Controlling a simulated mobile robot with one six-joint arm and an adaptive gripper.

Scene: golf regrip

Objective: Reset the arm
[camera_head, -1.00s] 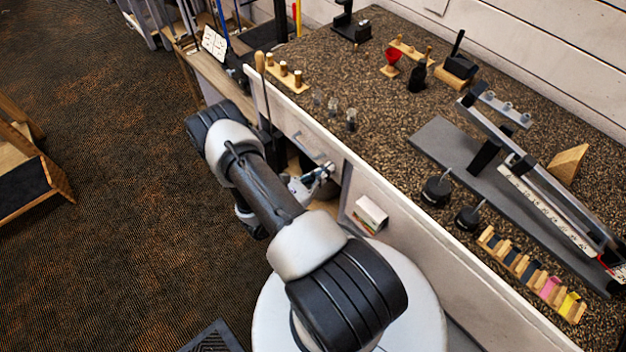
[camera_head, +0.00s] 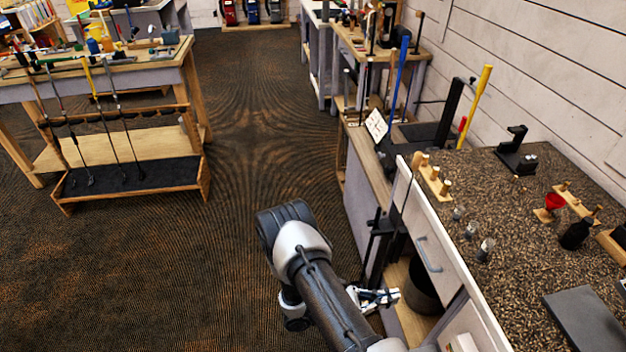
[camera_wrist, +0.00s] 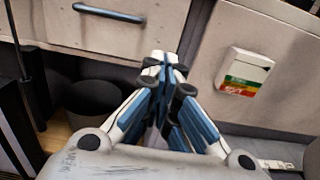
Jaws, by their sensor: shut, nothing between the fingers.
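My arm (camera_head: 325,290) reaches out over the floor from the bottom of the head view, beside the front of the workbench. My gripper (camera_head: 390,297) shows at its end, close to the open space under the drawer. In the wrist view my gripper (camera_wrist: 167,66) is shut, with its fingertips together and nothing between them. It points toward the bench front, between the drawer front (camera_wrist: 110,25) and a white box with a coloured label (camera_wrist: 243,85).
The speckled bench top (camera_head: 500,225) holds wooden pegs, small glass cups and a black stand. A dark bin (camera_head: 424,290) sits under the drawer. A rack of golf clubs (camera_head: 130,165) stands at the left. The carpet (camera_head: 240,130) between rack and bench is clear.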

